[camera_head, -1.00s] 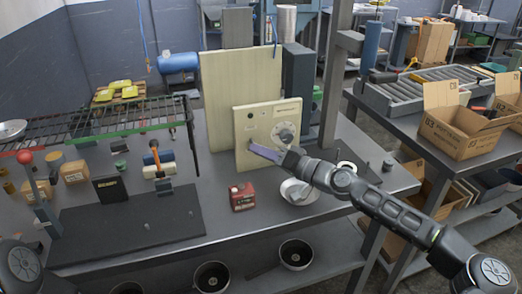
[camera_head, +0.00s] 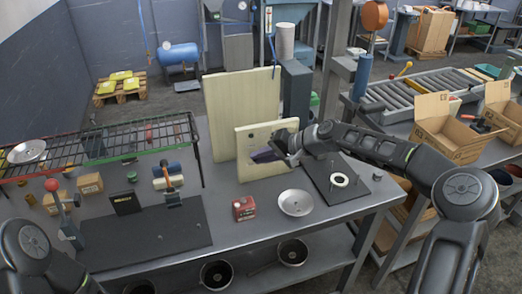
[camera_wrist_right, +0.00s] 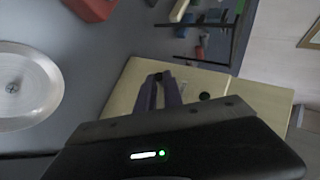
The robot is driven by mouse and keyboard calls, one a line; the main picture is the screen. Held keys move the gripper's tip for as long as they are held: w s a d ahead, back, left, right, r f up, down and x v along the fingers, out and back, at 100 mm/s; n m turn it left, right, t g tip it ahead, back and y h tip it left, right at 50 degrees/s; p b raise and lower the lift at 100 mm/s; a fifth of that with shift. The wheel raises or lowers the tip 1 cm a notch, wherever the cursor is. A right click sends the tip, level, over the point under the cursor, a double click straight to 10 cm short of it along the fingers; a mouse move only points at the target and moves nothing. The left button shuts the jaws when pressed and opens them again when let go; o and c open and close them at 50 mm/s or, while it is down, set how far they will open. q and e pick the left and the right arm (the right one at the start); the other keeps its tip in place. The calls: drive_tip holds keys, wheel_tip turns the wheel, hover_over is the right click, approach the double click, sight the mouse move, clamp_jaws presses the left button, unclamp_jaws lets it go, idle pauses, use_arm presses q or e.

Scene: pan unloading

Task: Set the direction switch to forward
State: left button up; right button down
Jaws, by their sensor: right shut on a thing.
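The cream control panel (camera_head: 247,170) stands upright on the grey workbench, with a small dark button at its upper left. My right gripper (camera_head: 262,156), with purplish fingers, is at the front of this panel and covers the area of its dial. In the right wrist view the fingers (camera_wrist_right: 161,90) close around a small dark piece, which I take to be the direction switch (camera_wrist_right: 162,76). The switch's setting cannot be read. My left gripper is out of view; only part of that arm shows.
A metal dish (camera_head: 296,203) and a red box (camera_head: 244,208) sit in front of the panel. A dark plate with pins and a white ring (camera_head: 340,180) lies to the right. A wire rack (camera_head: 105,140) and red-knobbed lever (camera_head: 52,185) stand left. A taller cream board (camera_head: 226,105) stands behind.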

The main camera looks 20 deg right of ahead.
drive_tip(key=shift+w+r+m+g+p, duration=0.3)
drive_tip(key=shift+r+m+g+p, duration=0.15)
drive_tip(key=shift+g+p, duration=0.3)
drive_tip(key=c, duration=1.5)
unclamp_jaws()
drive_tip(key=shift+b+v, duration=1.3)
drive_tip(key=shift+v, duration=2.6)
